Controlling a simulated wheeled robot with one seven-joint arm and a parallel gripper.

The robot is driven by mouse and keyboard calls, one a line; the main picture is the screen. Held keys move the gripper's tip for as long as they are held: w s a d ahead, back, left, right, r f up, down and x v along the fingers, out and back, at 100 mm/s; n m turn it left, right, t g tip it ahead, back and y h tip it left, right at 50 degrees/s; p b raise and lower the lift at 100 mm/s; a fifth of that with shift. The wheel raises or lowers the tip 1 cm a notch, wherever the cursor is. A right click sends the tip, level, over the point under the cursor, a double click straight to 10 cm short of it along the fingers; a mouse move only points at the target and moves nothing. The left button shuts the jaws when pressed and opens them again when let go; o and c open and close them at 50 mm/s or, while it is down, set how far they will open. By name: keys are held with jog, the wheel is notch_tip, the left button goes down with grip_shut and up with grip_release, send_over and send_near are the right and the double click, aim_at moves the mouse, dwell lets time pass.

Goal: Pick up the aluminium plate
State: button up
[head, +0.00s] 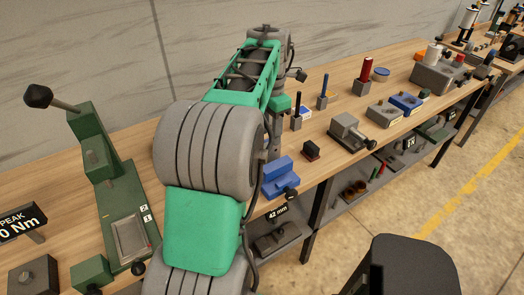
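A flat, light grey metal plate (130,238) with a thin raised-looking border lies on the base of the green lever fixture (102,170) at the left of the bench. It may be the aluminium plate; the view does not settle this. Number labels sit beside it on the fixture. My green and grey arm rises through the middle of the head view, just right of the fixture. I cannot make out my gripper's fingers; the arm's far end is mostly hidden behind its own links.
The wooden bench (335,92) runs away to the upper right. A blue block (279,177), a grey vise-like block (350,132) and red cylinders (366,72) stand on it. A lower shelf (345,205) holds small parts. Open floor (440,175) lies at right.

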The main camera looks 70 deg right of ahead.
aim_at(267, 144)
jog(key=f, duration=0.4)
jog(key=w+f+p, duration=0.1)
jog(key=f, duration=0.1)
jog(key=shift+d, duration=0.1)
grip_shut()
dwell(0.5)
